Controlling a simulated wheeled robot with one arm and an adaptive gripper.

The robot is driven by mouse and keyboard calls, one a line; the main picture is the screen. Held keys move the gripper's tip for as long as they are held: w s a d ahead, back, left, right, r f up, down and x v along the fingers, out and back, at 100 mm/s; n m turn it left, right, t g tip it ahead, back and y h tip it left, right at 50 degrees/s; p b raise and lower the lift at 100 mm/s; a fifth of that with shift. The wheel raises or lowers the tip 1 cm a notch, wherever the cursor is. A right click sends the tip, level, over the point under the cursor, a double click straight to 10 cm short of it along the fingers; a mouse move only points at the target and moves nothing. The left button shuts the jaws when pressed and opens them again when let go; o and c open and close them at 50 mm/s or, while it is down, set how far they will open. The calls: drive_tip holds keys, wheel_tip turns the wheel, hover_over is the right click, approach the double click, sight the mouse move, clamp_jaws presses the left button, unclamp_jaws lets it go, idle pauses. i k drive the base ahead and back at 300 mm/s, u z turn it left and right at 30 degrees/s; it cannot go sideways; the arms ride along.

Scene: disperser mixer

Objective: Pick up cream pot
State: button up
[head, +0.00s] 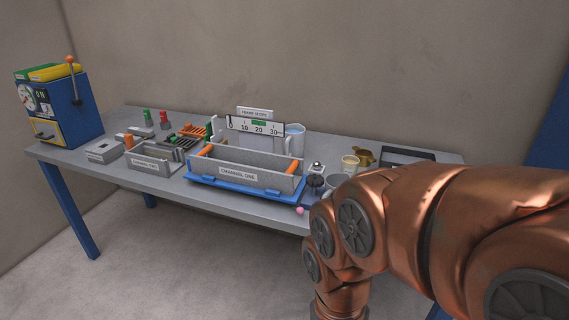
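A small cream-coloured pot (350,163) stands upright near the right part of the grey table, towards the back. I take it to be the cream pot. A brass-coloured vessel (365,157) is close behind it on the right. My copper arm crosses the right side of the view and bends down past the table's front edge. The cream pot stands on the table, apart from my arm.
A grey cup (336,180) and a dark round-topped item (315,182) stand in front of the pot. A crate labelled "CHANNEL ONE" (240,174) on a blue base is to the left. A dark tray (408,155) lies at right. A blue machine (75,112) stands far left.

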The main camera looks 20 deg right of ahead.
sight(350, 168)
drive_tip(key=u, duration=0.6)
drive_tip(key=i, duration=1.25)
drive_tip(key=z, duration=0.75)
drive_tip(key=i, duration=0.45)
drive_tip(key=z, duration=0.55)
